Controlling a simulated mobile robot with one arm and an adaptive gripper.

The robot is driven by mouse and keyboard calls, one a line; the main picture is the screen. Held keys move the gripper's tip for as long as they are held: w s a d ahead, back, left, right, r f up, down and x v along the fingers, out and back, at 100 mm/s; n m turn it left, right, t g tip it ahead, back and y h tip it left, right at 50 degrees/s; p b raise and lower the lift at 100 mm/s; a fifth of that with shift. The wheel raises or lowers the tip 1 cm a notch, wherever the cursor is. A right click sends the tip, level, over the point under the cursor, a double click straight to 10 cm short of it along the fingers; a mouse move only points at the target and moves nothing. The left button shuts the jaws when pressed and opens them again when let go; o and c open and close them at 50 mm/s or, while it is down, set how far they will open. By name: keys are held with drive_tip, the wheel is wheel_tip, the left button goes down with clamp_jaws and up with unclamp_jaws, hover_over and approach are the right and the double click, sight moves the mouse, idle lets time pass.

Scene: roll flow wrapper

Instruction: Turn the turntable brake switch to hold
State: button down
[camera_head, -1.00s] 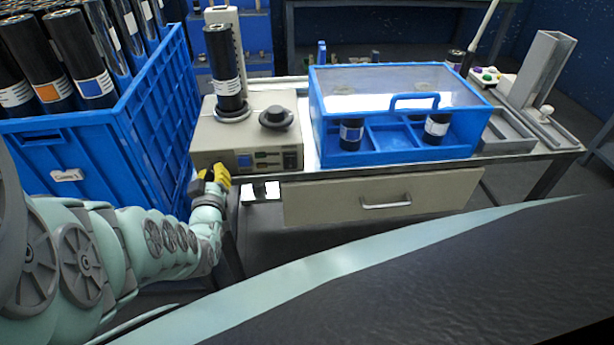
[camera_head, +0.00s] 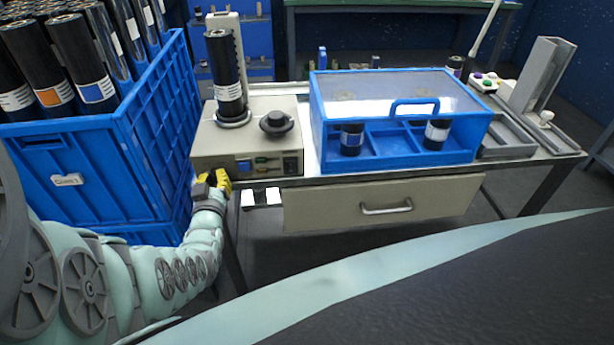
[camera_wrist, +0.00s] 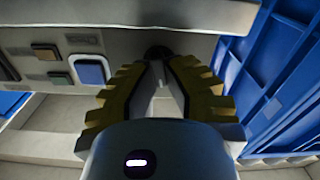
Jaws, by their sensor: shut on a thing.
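The beige wrapper unit (camera_head: 215,145) stands at the left end of the table, with a black roll (camera_head: 226,75) upright on its round turntable (camera_head: 232,120). My gripper (camera_head: 220,180), with yellow fingers, is at the lower left of the unit's front face. In the wrist view its fingertips (camera_wrist: 158,62) close around a small dark knob (camera_wrist: 158,51), which seems to be the turntable brake switch. The fingers hide most of it, so I cannot tell its setting. In the head view my gripper hides it.
A blue crate of rolls (camera_head: 150,110) stands close left of my gripper. Other coloured controls (camera_head: 262,162) are to the right on the front face. A blue lidded box (camera_head: 400,95) stands mid-table, above a drawer (camera_head: 330,212).

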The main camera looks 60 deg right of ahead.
drive_tip(key=m+b, duration=0.1)
drive_tip(key=m, duration=0.2)
drive_tip(key=shift+s+f+m+b, duration=0.2)
drive_tip(key=shift+f+m+b, duration=0.1)
drive_tip(key=shift+m+b, duration=0.1)
drive_tip(key=shift+d+r+m+b, duration=0.15)
drive_tip(key=shift+m+b, duration=1.15)
drive_tip(key=shift+m, duration=1)
drive_tip(key=c, duration=1)
unclamp_jaws()
drive_tip(key=shift+r, duration=0.1)
drive_tip(key=v, duration=1.2)
